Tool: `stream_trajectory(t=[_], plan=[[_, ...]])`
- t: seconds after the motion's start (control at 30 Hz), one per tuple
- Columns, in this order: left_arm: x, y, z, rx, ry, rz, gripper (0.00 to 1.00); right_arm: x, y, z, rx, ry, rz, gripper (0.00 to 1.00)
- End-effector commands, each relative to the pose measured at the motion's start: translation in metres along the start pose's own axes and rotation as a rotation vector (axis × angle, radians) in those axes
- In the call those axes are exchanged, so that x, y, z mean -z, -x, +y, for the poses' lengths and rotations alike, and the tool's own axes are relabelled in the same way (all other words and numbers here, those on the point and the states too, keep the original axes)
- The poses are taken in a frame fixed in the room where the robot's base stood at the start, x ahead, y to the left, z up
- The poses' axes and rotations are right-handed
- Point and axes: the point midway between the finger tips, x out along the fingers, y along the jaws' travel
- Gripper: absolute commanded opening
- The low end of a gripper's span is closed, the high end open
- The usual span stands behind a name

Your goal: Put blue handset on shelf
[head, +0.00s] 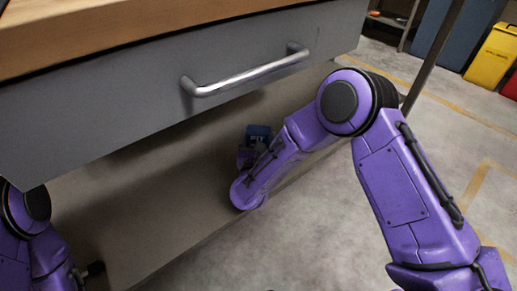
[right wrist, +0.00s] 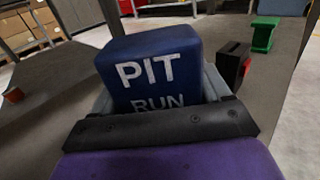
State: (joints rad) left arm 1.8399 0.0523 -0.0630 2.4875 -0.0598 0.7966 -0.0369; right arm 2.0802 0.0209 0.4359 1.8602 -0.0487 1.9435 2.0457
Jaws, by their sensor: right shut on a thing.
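A blue block-like thing (right wrist: 155,65) with white letters "PIT RUN" sits between the grey fingers of my right gripper (right wrist: 160,95) in the right wrist view. It fits the blue handset, though its full shape is hidden. In the head view its top (head: 258,132) shows under the drawer, just past my right gripper (head: 247,156), which is shut on it. A grey-brown shelf (head: 150,215) runs beneath the drawer. I cannot tell whether the blue thing touches the shelf.
A grey drawer front with a metal handle (head: 245,75) overhangs the shelf under a wooden top (head: 120,25). In the right wrist view, a black and red thing (right wrist: 232,66), a green thing (right wrist: 264,34) and a small orange thing (right wrist: 14,95) stand around. A yellow bin (head: 492,58) stands far right.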

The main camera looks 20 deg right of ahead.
Motion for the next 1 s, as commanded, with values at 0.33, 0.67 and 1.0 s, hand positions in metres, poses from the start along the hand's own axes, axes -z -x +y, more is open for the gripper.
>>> stream_trajectory(t=[0.33, 0.67, 1.0], plan=[[-0.010, -0.005, -0.003, -0.001, -0.066, -0.075, 0.00, 0.019, 0.002, 0.000, -0.001, 0.000, 0.000, 0.36], [-0.013, -0.007, -0.004, -0.001, -0.084, -0.096, 0.00, 0.023, 0.002, 0.000, -0.002, 0.001, 0.001, 1.00], [0.002, 0.006, 0.000, 0.000, 0.016, 0.017, 0.00, 0.016, 0.039, 0.002, -0.008, 0.004, 0.003, 1.00]])
